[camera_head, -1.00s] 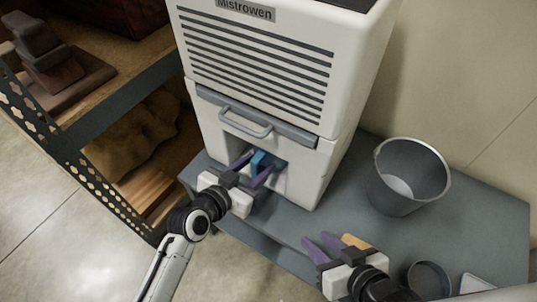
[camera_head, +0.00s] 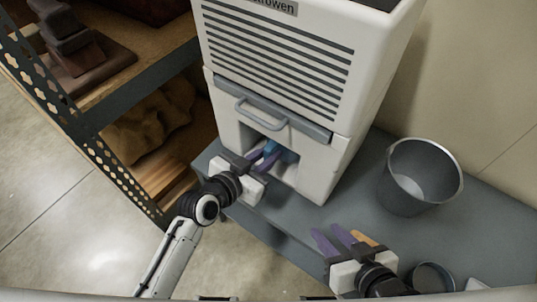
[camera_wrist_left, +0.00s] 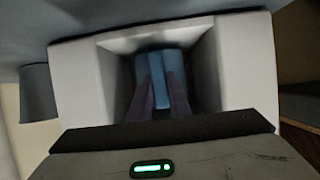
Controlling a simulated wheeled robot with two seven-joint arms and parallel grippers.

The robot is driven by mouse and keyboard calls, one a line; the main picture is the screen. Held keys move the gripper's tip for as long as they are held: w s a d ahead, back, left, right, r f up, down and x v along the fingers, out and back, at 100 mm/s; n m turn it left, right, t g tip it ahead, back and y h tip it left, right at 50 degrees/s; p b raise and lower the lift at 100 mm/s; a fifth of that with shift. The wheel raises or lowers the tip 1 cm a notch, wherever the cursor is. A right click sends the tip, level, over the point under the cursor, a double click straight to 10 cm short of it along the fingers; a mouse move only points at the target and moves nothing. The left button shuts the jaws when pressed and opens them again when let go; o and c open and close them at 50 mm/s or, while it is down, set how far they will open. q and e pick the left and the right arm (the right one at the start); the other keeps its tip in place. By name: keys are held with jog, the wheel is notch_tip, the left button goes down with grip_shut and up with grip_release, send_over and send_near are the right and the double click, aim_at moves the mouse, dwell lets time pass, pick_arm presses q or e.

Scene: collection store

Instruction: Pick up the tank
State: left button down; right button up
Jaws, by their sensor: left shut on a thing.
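The tank, a blue part (camera_head: 270,146), sits in the opening low on the front of a white slatted machine (camera_head: 335,150). My left gripper (camera_head: 266,157) reaches into this opening and is shut on the tank's blue grip. In the left wrist view, the purple fingers (camera_wrist_left: 157,84) close on a raised blue ridge of the tank (camera_wrist_left: 157,62), framed by the white recess walls. The rest of the tank is hidden inside the machine. My right gripper (camera_head: 328,237) is open and empty above the front of the grey table.
The machine stands on a grey table (camera_head: 352,212). A grey bucket (camera_head: 418,180) is to its right. A metal-framed shelf (camera_head: 140,80) stands close on the left.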

pick_arm(q)
notch_tip(320, 180, up, 2)
jog(key=shift+r+p, duration=0.1)
jog(key=shift+p, duration=0.3)
jog(key=shift+s+a, duration=0.15)
jog(key=s+a+p, duration=0.2)
jog(key=s+a, duration=0.8)
jog(key=s, duration=0.4)
jog(key=shift+p, duration=0.35)
